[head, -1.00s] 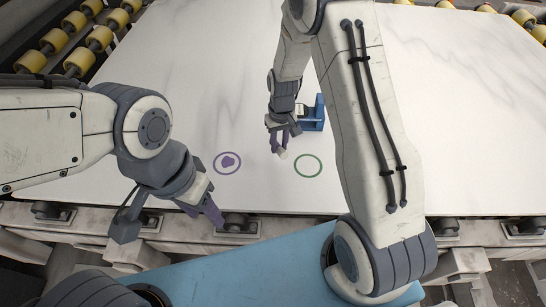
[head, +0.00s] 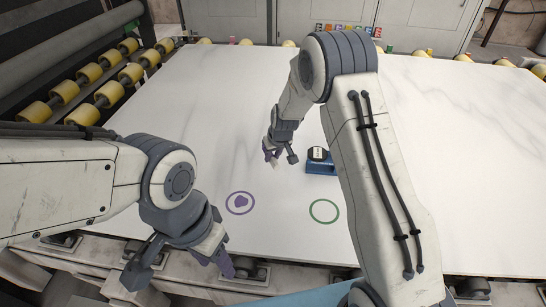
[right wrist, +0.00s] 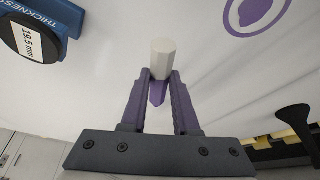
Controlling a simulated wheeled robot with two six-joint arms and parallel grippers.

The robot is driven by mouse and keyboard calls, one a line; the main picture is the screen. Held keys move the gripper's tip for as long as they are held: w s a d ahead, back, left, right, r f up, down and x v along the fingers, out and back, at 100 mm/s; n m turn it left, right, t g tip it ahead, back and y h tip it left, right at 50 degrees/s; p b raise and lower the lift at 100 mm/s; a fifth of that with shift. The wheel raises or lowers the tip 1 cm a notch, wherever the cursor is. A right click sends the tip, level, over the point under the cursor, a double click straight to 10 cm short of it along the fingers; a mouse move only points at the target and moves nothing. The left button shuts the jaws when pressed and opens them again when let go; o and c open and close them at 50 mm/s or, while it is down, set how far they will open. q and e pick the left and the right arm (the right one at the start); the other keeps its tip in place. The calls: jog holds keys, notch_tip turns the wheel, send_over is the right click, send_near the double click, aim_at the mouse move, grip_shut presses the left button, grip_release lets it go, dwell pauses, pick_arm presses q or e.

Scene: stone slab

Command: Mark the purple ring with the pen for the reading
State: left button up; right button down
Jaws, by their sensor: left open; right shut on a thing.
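The purple ring (head: 228,208) is printed on the white slab, with a solid purple mark (head: 241,202) inside it. The ring also shows at the top of the right wrist view (right wrist: 228,22). My right gripper (head: 272,155) is shut on the pen (right wrist: 163,52), a white faceted barrel with a purple part between the fingers. In the head view the pen (head: 275,165) is small, beyond and right of the purple ring, apart from it. A blue gauge (head: 320,169) stands to its right; its dial (right wrist: 30,38) reads 19.5 mm. My left gripper (head: 225,264) is open and empty near the slab's front edge.
A green ring (head: 324,222) lies right of the purple one, empty inside. The white slab (head: 440,130) is otherwise largely clear. Yellow rollers (head: 88,90) line the left side, and small coloured items (head: 345,28) stand beyond the far edge.

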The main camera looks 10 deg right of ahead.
jog(key=shift+f+b, duration=3.55)
jog(key=shift+f, duration=0.7)
jog(key=c, duration=0.6)
grip_release()
jog(key=shift+r, duration=0.1)
